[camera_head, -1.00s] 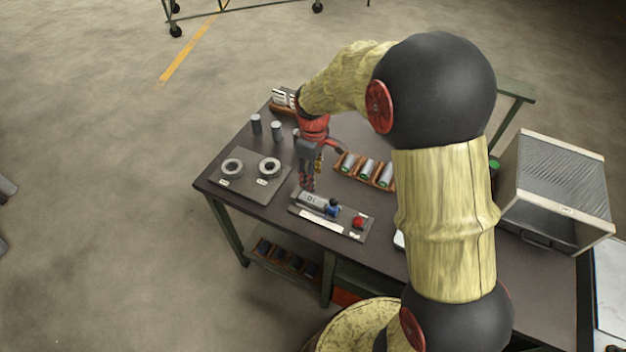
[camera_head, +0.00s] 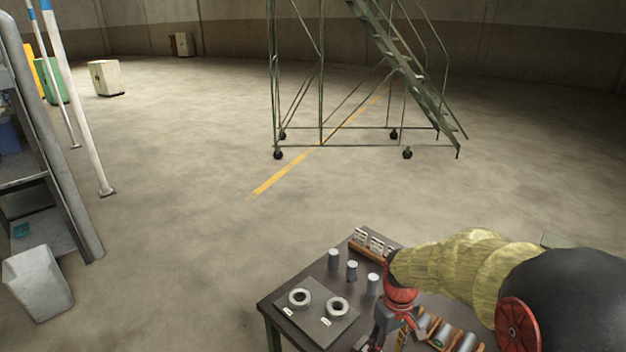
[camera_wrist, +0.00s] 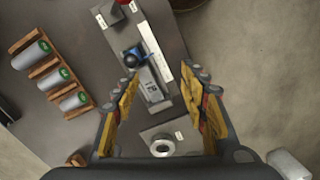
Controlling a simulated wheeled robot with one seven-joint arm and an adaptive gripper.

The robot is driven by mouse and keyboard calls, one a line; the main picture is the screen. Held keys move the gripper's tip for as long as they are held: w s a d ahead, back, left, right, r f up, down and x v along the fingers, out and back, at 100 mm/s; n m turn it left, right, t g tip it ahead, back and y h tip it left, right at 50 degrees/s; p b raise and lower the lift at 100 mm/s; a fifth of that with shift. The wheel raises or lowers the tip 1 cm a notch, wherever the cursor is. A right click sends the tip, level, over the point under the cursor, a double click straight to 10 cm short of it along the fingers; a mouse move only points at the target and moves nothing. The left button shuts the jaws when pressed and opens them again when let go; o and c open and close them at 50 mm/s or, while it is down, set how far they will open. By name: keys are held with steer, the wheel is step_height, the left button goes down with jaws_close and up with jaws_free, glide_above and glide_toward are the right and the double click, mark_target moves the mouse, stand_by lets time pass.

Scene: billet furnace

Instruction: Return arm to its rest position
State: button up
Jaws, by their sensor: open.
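My gripper (camera_wrist: 165,105) is open and empty in the wrist view, its two fingers apart above the dark workbench. Between and beyond the fingers lies a grey block-like fixture with a label and a blue part (camera_wrist: 133,58), on a plate. In the head view my arm reaches over the workbench (camera_head: 268,303) from the right, with the gripper (camera_head: 390,335) low at the bottom edge. Its fingertips are hardly visible there.
A plate with two metal rings (camera_head: 300,297) lies on the bench, with several grey cylinders (camera_head: 352,271) behind it. A wooden rack (camera_wrist: 50,75) holds cylinders. A rolling staircase (camera_head: 410,75) stands beyond open floor. A shelf and bin (camera_head: 38,283) are at left.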

steer(key=s+r+m+t+b, duration=0.3)
steer(key=s+r+t, duration=0.3)
steer(key=s+r, duration=1.2)
steer(key=shift+s+m, duration=0.2)
steer(key=shift+m, duration=0.5)
